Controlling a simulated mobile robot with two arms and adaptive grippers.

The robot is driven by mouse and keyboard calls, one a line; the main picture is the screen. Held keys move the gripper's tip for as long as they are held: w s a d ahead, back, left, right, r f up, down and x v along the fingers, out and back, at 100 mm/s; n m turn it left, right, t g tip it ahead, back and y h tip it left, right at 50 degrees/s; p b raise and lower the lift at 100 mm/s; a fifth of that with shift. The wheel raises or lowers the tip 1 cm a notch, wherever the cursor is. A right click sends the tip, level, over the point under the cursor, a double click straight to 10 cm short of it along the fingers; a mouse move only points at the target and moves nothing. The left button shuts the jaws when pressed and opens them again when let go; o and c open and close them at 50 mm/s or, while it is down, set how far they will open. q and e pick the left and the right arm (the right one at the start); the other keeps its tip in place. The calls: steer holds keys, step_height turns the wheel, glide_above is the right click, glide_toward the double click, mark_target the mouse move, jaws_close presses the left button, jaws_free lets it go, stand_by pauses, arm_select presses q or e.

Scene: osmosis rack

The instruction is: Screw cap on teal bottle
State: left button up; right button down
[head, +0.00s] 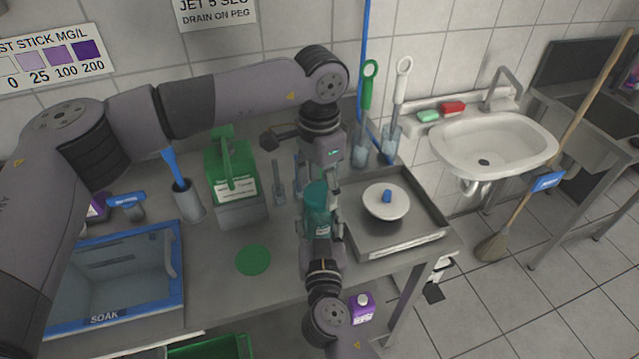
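The teal bottle (317,222) stands upright near the front middle of the steel table, partly covered by my grippers. My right gripper (318,228) reaches in from the front, with its fingers on both sides of the bottle's body, seemingly gripping it. My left gripper (327,182) points down at the bottle's top from above. Its fingertips are small and overlap the bottle's upper part, so I cannot tell whether they are open or shut. I cannot make out the cap apart from the bottle's teal top.
A green caddy (227,170), a grey cup with a blue-handled brush (187,200) and the blue-rimmed SOAK basin (175,265) are left. A green disc (253,260) lies on the tabletop.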

arm_select(q)
steer(key=shift+o, duration=0.9)
steer(key=shift+r, duration=2.25)
steer(key=shift+c, duration=0.3)
